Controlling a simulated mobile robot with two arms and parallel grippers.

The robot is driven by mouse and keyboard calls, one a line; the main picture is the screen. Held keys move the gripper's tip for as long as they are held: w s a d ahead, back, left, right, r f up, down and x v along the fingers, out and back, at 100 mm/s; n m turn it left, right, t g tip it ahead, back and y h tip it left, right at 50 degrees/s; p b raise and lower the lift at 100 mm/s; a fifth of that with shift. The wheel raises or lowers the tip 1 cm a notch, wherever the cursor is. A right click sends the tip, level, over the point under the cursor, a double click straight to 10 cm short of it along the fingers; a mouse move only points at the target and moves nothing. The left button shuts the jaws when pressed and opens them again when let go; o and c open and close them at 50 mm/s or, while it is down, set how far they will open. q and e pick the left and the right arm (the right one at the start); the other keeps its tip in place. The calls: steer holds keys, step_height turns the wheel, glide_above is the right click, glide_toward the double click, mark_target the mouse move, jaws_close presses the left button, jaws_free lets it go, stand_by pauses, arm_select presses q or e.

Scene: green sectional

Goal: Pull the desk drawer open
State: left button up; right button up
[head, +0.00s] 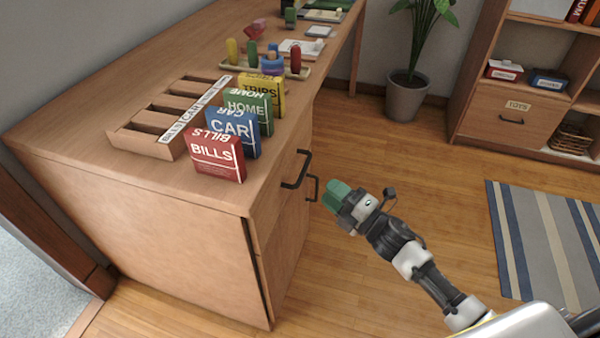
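The wooden desk (140,215) stands on the left, and its front with the drawer faces right. A dark handle (297,170) sits high on that front, just below the desktop. My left gripper is out of view.
Red, blue, green and yellow labelled boxes (216,158) stand along the desktop edge beside a wooden sorter (150,140). A potted plant (407,95), a bookshelf (515,90) and a striped rug (545,240) lie beyond. The wooden floor before the desk is clear.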

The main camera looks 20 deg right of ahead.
mark_target(303, 170)
arm_select(q)
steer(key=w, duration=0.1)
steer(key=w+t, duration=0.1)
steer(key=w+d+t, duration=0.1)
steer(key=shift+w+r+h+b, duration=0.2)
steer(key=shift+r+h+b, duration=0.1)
steer(key=shift+b, duration=0.1)
arm_select(e)
steer(key=x, duration=0.9)
steer(key=shift+c, duration=0.5)
jaws_close()
